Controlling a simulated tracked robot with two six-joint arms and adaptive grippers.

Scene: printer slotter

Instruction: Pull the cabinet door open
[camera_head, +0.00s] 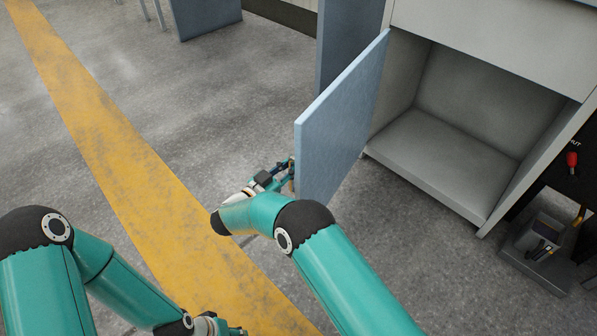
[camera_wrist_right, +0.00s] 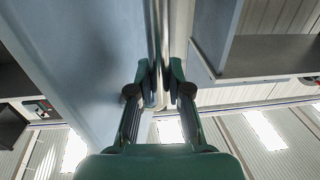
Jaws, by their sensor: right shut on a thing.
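The cabinet door (camera_head: 340,120) is a light blue panel. It stands wide open, swung out to the left of the grey cabinet (camera_head: 455,105), whose empty inside shows. My right gripper (camera_head: 287,176) is at the door's outer side, near its free edge; the door partly hides it. In the right wrist view, its fingers (camera_wrist_right: 160,82) are shut on the silver bar handle (camera_wrist_right: 156,35), with the blue door (camera_wrist_right: 85,60) beside it. My left gripper (camera_head: 222,327) is at the bottom edge of the head view, mostly cut off, apart from the door.
Another blue-grey panel (camera_head: 340,35) stands behind the door. A dark unit with a red knob (camera_head: 572,159) and a small grey box (camera_head: 541,238) are at the right. The grey floor (camera_head: 130,35) left of the door is open, crossed by a yellow stripe (camera_head: 100,130).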

